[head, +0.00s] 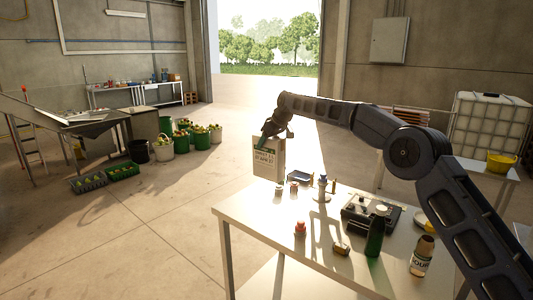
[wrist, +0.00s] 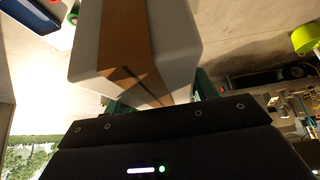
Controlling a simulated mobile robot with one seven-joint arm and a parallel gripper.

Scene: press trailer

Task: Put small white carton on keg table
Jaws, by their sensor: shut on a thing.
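My gripper (head: 270,132) is shut on a pale white carton (head: 267,162) with dark printing on its face. The gripper grasps it near its top, and the carton hangs roughly upright in the air beyond the far left edge of the front table. In the wrist view the carton (wrist: 180,35) shows white sides and a brown strip, between the green fingers of my gripper (wrist: 155,100). I cannot tell which table is the keg table, as no keg is clearly visible.
The white front table (head: 252,212) holds a black device (head: 368,213), a dark green bottle (head: 375,240), a brown-capped bottle (head: 421,258) and several small jars. Fruit baskets (head: 201,138) stand on the floor at left; the floor between is clear.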

